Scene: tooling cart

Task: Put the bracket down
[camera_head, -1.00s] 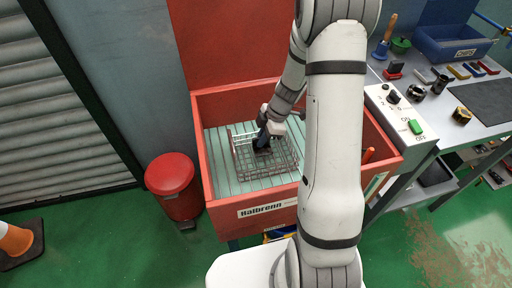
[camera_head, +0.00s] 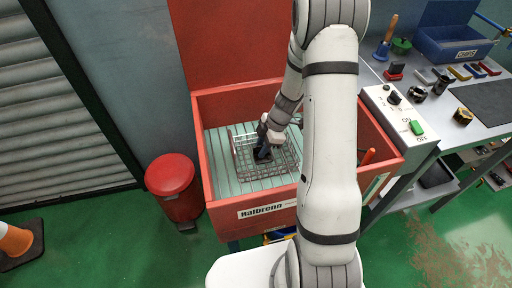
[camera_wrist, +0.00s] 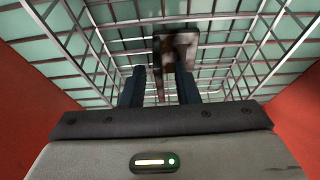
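The bracket (camera_wrist: 172,48) is a small dark, brownish piece in the wrist view. It sits at the wire basket's floor, just beyond my fingertips. In the head view the bracket (camera_head: 262,158) is a dark patch inside the wire basket (camera_head: 284,181), mostly covered by my gripper. My gripper (camera_wrist: 160,88) reaches down into the basket. Its two dark blue fingers stand apart, with a visible gap beside the bracket, so it looks open. In the head view my gripper (camera_head: 263,150) is small and partly hides the bracket. Whether a finger still touches the bracket is unclear.
The basket stands in a red wash tub (camera_head: 268,227) with a slatted light-green floor. The tub's walls rise close around my arm. A control box (camera_head: 402,112) and workbench are at the right. A red bin (camera_head: 172,185) stands left.

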